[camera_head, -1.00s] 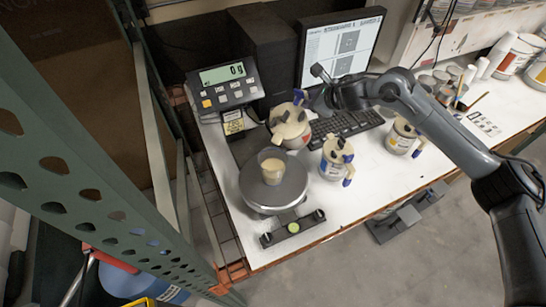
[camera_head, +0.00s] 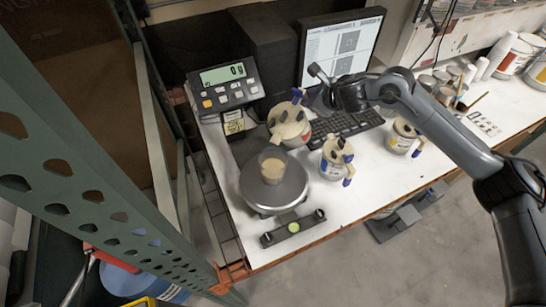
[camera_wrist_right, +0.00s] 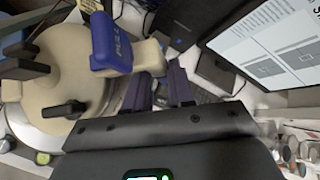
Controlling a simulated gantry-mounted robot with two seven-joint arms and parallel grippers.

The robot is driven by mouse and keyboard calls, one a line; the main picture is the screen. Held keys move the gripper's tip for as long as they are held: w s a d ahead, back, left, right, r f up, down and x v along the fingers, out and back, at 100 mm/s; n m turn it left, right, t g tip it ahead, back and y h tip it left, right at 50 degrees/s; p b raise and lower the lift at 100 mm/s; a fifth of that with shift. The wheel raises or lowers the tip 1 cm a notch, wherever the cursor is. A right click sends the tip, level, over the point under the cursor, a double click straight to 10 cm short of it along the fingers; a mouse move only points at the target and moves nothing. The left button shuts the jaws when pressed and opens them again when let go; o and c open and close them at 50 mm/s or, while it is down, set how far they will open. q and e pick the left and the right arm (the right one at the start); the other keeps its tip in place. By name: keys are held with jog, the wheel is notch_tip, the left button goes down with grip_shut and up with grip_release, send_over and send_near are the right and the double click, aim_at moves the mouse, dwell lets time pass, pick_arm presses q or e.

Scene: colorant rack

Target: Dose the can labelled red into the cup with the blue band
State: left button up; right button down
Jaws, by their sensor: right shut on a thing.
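A can with a beige lid and a blue lever (camera_head: 290,126) is at the back of the scale in the head view. Its beige lid (camera_wrist_right: 62,82) and blue lever marked PULL (camera_wrist_right: 110,44) are close up in the wrist view. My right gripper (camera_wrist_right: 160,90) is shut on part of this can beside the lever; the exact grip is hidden. Two similar cans stand to the right, one middle (camera_head: 336,160) and one far right (camera_head: 401,138). No can label is readable. A clear cup (camera_head: 271,167) with beige content is on the scale; its band colour cannot be told. My left gripper is not in view.
The round scale plate (camera_head: 291,190) is at the table's left, with a display (camera_head: 222,75) reading 0 g. A monitor (camera_head: 341,45) and keyboard (camera_head: 352,122) are behind. The table's front middle is clear.

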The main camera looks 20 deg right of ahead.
aim_at(305, 92)
jog(key=shift+s+a+r+n+t+h+p, duration=0.15)
jog(key=shift+s+a+r, duration=0.1)
jog(key=shift+r, duration=0.3)
jog(key=shift+s+a+r+n+t+h+p, duration=0.15)
jog(key=shift+a+r+t, duration=0.1)
jog(key=shift+r, duration=0.3)
jog(key=shift+s+a+r+t+h+p, duration=0.15)
jog(key=shift+a+r, duration=0.1)
jog(key=shift+r, duration=0.3)
dwell(0.6)
jog(key=shift+s+a+r, duration=0.1)
jog(key=shift+s+a, duration=0.05)
jog(key=shift+a, duration=0.05)
dwell(5.6)
